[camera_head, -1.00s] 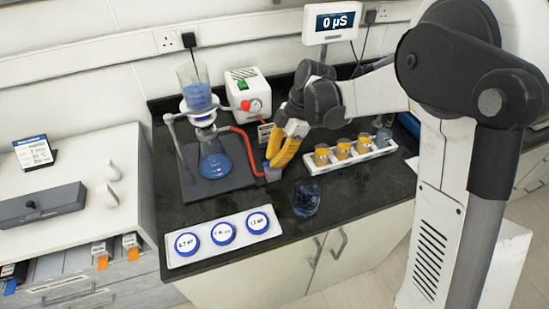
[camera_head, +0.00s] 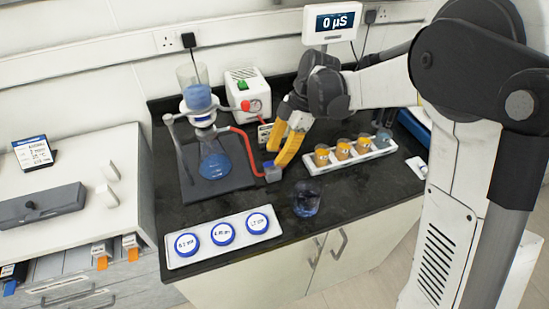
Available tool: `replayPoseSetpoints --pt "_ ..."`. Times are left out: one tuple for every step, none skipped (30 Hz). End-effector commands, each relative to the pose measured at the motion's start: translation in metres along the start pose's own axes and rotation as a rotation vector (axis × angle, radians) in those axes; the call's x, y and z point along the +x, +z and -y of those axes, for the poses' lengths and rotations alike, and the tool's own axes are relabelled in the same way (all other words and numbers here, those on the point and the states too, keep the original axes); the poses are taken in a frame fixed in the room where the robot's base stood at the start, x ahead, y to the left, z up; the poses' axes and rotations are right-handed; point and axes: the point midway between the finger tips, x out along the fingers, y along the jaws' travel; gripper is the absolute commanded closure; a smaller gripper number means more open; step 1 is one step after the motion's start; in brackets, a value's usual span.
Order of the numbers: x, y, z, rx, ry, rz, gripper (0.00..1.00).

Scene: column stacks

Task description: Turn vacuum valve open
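A small grey-blue block (camera_head: 272,174), which looks like the vacuum valve, sits on the black bench at the end of the red hose (camera_head: 248,148). Its handle position is too small to tell. My gripper (camera_head: 276,156) has yellow fingers pointing down, spread apart with a gap between them and nothing visible in it. Its tips are just above and behind the block; whether one touches it I cannot tell. The filter flask (camera_head: 215,160) with blue liquid stands left, under a funnel of blue liquid (camera_head: 198,97).
A white rack (camera_head: 370,152) with several amber-filled beakers stands to the right of my gripper. A white tray (camera_head: 190,262) with three blue-rimmed discs lies front left.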

Motion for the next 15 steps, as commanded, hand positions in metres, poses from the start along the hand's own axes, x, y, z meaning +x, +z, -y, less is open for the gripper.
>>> replayPoseSetpoints --pt "-0.012 0.001 0.001 0.002 0.001 0.0 0.68" --pt "-0.019 0.001 0.0 0.003 0.001 0.0 0.68" --pt "-0.029 0.001 0.0 0.002 0.001 0.0 0.68" --pt "-0.035 0.001 0.0 0.001 0.001 0.0 0.68" --pt "-0.042 0.0 0.0 0.001 0.001 0.0 0.68" --pt "-0.051 0.001 0.0 0.002 0.001 0.0 0.68" --pt "-0.058 0.001 0.0 0.002 0.001 0.001 0.68" --pt "-0.064 0.001 0.0 0.002 0.001 0.001 0.68" --pt "-0.071 0.001 0.0 0.002 0.001 0.001 0.68" --pt "-0.076 0.001 0.0 0.001 0.001 0.001 0.68" --pt "-0.08 0.001 0.0 0.001 0.001 0.001 0.68" --pt "-0.085 0.001 0.0 0.0 0.0 0.0 0.68" --pt "-0.088 0.0 0.0 0.0 0.0 0.0 0.68" --pt "-0.091 0.0 0.0 0.0 0.0 0.0 0.68" --pt "-0.093 0.001 0.0 0.0 0.0 0.0 0.68"
